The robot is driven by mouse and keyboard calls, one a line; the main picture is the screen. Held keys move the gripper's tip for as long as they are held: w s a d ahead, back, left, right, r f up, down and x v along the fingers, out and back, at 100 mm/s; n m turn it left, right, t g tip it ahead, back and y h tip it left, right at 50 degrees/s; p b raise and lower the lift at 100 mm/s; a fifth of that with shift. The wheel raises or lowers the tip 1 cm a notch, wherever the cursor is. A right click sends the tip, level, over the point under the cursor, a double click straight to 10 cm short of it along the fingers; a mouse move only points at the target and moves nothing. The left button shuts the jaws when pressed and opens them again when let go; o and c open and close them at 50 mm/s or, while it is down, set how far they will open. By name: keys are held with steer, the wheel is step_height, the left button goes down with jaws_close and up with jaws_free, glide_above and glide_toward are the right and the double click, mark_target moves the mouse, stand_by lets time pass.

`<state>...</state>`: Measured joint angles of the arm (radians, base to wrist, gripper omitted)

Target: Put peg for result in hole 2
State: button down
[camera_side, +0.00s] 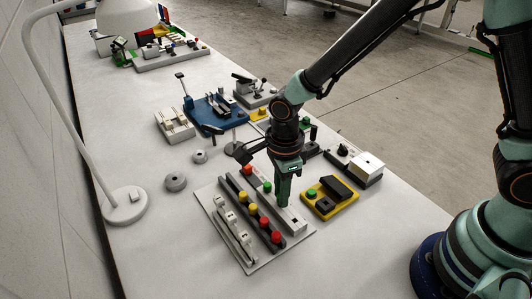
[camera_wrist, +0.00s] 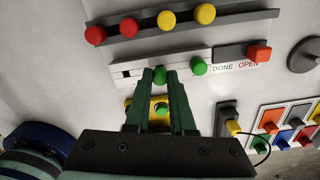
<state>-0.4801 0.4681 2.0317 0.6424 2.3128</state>
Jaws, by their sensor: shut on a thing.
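My gripper (camera_side: 283,201) points down over the white rail (camera_side: 298,222) on the board's right side. In the wrist view its green fingers (camera_wrist: 160,80) are closed on a green peg (camera_wrist: 159,74), whose round head shows between the tips. The white rail (camera_wrist: 142,70) lies right under the fingertips, with a dark opening left of them. I cannot tell whether the peg is in a hole; its lower part is hidden. Another green peg (camera_wrist: 199,67) stands on the rail beside the DONE label; it also shows in the side view (camera_side: 267,187). Hole 2 carries no readable mark.
A dark rail (camera_wrist: 147,29) carries two red and two yellow pegs. A red peg (camera_wrist: 259,52) stands on a dark block by the OPEN label. A yellow box with a green button (camera_side: 330,197) stands close right of my gripper.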

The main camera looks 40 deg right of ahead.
steer(key=shift+f, duration=0.65)
stand_by(0.6)
steer(key=c, duration=0.7)
jaws_free()
step_height(320, 180, up, 12)
steer(key=shift+r, duration=0.1)
steer(key=s+d+r+n+t, duration=0.1)
steer(key=d+r+n+t, duration=0.1)
steer(key=d+n, duration=0.3)
steer(key=s+d+r+n+t, duration=0.1)
steer(key=d+r+n, duration=0.3)
steer(key=n, duration=0.5)
steer(key=s+d+r+n+t, duration=0.2)
steer(key=s+d+r+n, duration=0.1)
steer(key=d+n, duration=0.4)
steer(key=shift+d+r+t, duration=0.3)
steer(key=shift+d+r, duration=0.2)
steer(key=shift+d, duration=0.2)
